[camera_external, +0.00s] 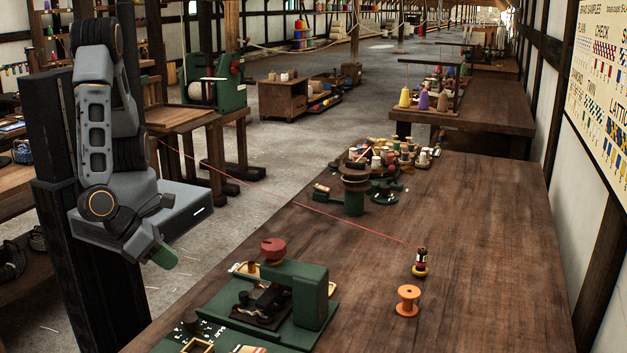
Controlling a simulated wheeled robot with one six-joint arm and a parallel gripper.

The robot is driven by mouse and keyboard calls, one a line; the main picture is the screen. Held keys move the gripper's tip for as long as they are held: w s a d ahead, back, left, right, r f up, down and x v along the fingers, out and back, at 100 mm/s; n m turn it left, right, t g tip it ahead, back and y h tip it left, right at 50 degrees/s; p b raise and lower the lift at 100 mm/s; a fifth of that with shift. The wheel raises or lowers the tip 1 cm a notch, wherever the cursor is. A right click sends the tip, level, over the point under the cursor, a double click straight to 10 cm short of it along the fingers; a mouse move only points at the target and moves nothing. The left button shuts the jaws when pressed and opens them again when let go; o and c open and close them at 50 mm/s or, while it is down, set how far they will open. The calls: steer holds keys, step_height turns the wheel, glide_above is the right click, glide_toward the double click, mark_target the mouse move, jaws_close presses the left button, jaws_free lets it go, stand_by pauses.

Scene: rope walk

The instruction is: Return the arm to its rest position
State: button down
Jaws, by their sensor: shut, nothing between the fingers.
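My arm (95,130) is folded down beside its dark column at the left. My gripper (163,257) is at the low end of the arm, with a greenish tip, pointing down and to the right. It is shut and empty. It hangs over the floor, to the left of the long wooden bench and apart from it. The finer shape of its fingers is too small to make out.
The long bench (480,240) holds a green machine (312,291), an orange spool (407,300), a dark spool with yellow base (420,262), and a green winder (354,198). A thin red thread (350,221) crosses above the bench. The bench's right side is mostly clear.

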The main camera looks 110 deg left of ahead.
steer(key=s+a+r+n+g+h, duration=0.2)
steer(key=a+r+n+h, duration=0.3)
steer(key=a+r+n, duration=1.3)
steer(key=s+r+n, duration=0.1)
steer(key=n, duration=0.7)
steer(key=shift+a, duration=0.35)
stand_by(1.0)
